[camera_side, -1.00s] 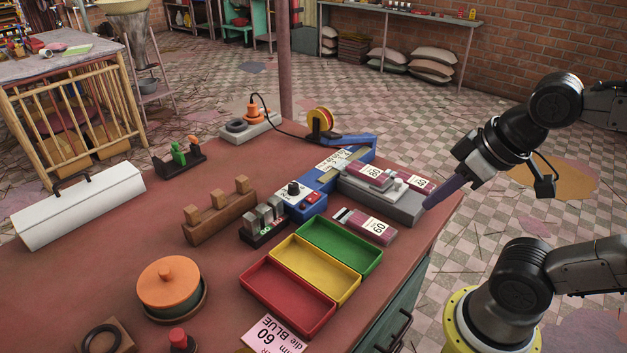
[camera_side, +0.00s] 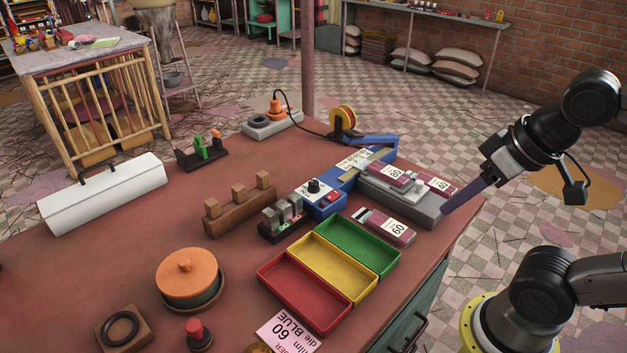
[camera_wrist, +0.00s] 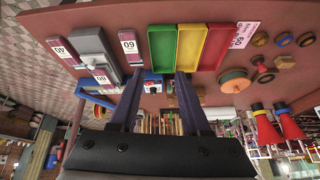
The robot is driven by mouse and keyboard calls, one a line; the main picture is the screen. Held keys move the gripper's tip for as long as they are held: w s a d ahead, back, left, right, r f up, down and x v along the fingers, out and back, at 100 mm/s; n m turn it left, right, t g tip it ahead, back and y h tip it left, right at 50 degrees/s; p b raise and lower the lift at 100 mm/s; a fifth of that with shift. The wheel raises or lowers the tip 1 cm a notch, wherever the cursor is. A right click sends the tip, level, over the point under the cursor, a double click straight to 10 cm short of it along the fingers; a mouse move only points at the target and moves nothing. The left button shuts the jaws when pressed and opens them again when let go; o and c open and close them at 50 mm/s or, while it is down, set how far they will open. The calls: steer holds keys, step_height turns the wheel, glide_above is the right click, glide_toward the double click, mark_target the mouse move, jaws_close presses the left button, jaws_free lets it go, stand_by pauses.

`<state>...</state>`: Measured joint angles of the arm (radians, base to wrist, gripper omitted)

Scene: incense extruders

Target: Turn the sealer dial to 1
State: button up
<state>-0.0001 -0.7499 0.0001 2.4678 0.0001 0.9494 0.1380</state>
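The sealer is a blue device (camera_side: 330,202) on the red-brown bench, with a black dial (camera_side: 314,186) on a white plate and red buttons beside it. The dial's setting is too small to read. In the wrist view the dial (camera_wrist: 153,87) shows small, between my two fingers. My gripper (camera_side: 445,209) has long purple fingers, seen edge-on in the side view near the right end of the grey block, well right of the dial. In the wrist view my gripper (camera_wrist: 160,74) is open, with a clear gap and nothing between the fingertips.
The grey block (camera_side: 425,211) with labelled packs stands right of the sealer. Green (camera_side: 362,242), yellow (camera_side: 335,268) and red (camera_side: 300,292) trays lie in front. A wooden peg block (camera_side: 240,213) and a small switch stand (camera_side: 282,225) are left of the dial.

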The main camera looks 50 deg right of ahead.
steer(key=shift+o, duration=1)
steer(key=w+r+m, duration=0.4)
steer(key=w+r, duration=0.3)
steer(key=r, duration=0.1)
steer(key=shift+w+r, duration=0.25)
steer(key=shift+r, duration=0.1)
steer(key=m+g, duration=0.5)
glide_above(314, 182)
step_height(314, 182, down, 12)
step_height(314, 182, down, 14)
steer(key=shift+f, duration=0.15)
jaws_close()
